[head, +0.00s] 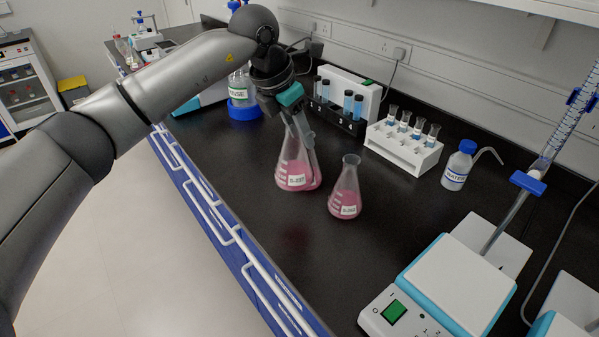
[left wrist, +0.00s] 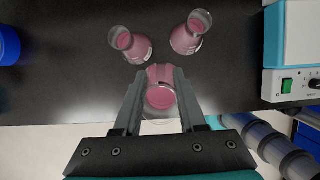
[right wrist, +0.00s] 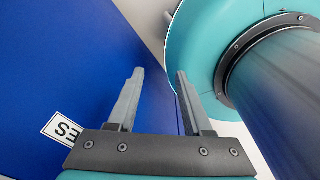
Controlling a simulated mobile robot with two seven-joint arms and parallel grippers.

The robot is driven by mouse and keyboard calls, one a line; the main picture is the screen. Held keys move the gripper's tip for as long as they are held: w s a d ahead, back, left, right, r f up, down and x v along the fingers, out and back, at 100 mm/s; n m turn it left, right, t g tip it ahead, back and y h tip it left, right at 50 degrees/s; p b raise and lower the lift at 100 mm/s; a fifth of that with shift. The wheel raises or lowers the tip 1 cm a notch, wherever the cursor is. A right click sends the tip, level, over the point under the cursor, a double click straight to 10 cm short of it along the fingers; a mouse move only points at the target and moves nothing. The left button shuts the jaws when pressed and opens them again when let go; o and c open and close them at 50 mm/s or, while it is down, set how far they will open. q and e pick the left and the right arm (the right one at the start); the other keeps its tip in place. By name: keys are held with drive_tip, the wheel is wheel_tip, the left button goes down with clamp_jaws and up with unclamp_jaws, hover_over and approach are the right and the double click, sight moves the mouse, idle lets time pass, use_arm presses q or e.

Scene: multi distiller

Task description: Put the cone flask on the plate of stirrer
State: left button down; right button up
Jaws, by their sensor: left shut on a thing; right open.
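A cone flask (head: 297,172) with pink liquid and a white label is at my left gripper (head: 303,130) in the head view. In the left wrist view my left gripper (left wrist: 160,100) is shut on a flask (left wrist: 160,97), its fingers on either side. Two more pink flasks, a left one (left wrist: 131,46) and a right one (left wrist: 190,33), stand beyond it. In the head view one other flask (head: 346,192) stands clear on the bench; overlap may hide the third. The stirrer's white plate (head: 460,283) is at lower right. My right gripper (right wrist: 158,100) is open and empty.
A burette (head: 560,125) rises behind the stirrer. Black bench between the flasks and stirrer is clear. A blue panel (right wrist: 60,70) is beside my right gripper.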

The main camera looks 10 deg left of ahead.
sight(299, 170)
use_arm(q)
wheel_tip(299, 170, down, 9)
drive_tip(key=shift+f+b, duration=0.2)
drive_tip(key=shift+b, duration=0.25)
drive_tip(key=shift+f, duration=0.15)
drive_tip(key=shift+c, duration=2.4)
unclamp_jaws()
